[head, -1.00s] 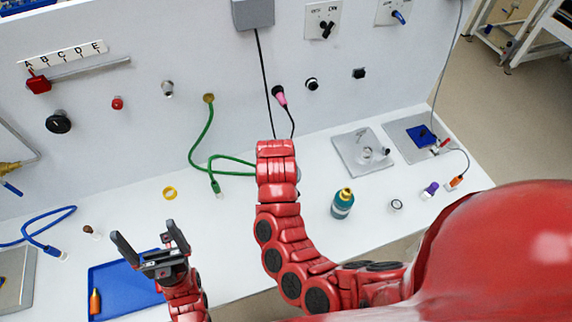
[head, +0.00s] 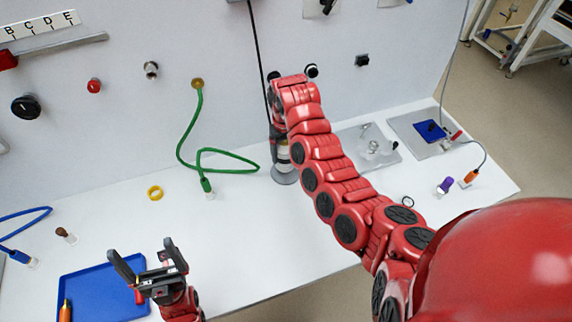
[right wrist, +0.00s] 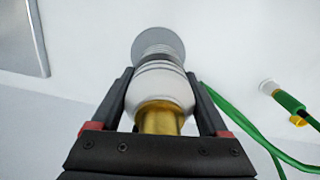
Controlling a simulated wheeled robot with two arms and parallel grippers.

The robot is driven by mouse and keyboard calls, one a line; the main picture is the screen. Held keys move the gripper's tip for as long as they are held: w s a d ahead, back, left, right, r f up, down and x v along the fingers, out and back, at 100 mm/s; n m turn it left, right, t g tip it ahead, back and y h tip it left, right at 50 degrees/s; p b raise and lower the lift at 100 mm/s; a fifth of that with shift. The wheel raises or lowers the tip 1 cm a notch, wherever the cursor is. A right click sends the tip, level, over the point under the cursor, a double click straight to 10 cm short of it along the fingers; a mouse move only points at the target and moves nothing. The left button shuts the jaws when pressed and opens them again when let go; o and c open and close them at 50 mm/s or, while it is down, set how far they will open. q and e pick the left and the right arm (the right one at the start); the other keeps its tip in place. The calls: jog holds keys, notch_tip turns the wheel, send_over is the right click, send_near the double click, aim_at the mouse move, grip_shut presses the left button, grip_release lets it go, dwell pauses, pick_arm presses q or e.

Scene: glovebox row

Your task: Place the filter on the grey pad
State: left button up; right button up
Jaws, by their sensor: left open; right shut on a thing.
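My right gripper (right wrist: 160,76) is shut around a light grey, rounded filter (right wrist: 160,95) with a brass-coloured end facing the wrist camera. In the head view the filter (head: 282,152) is partly covered by the dark fingers and points down. The round grey pad (right wrist: 157,42) lies just past the filter's far end, and in the head view the pad (head: 286,177) is directly below it on the white bench. I cannot tell whether filter and pad touch. My left gripper (head: 145,255) is open and empty above the blue tray (head: 85,272).
A green hose (head: 220,153) lies left of the pad, with a yellow ring (head: 155,193) further left. A metal plate (head: 385,155) is to the right. A black cable (head: 257,50) hangs behind my right gripper. The front middle bench is clear.

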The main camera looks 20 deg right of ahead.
aim_at(286, 157)
jog(key=shift+w+d, duration=0.2)
jog(key=shift+w, duration=0.1)
jog(key=shift+f+b, duration=0.55)
jog(key=shift+f, duration=1.2)
jog(key=shift+f, duration=0.1)
jog(key=o, duration=1.5)
jog(key=shift+r, duration=0.35)
notch_tip(286, 157, up, 6)
jog(key=shift+f+p, duration=0.1)
jog(key=shift+p, duration=0.65)
notch_tip(286, 157, up, 6)
jog(key=p, duration=0.4)
jog(key=shift+s, duration=0.1)
jog(key=shift+f, duration=0.1)
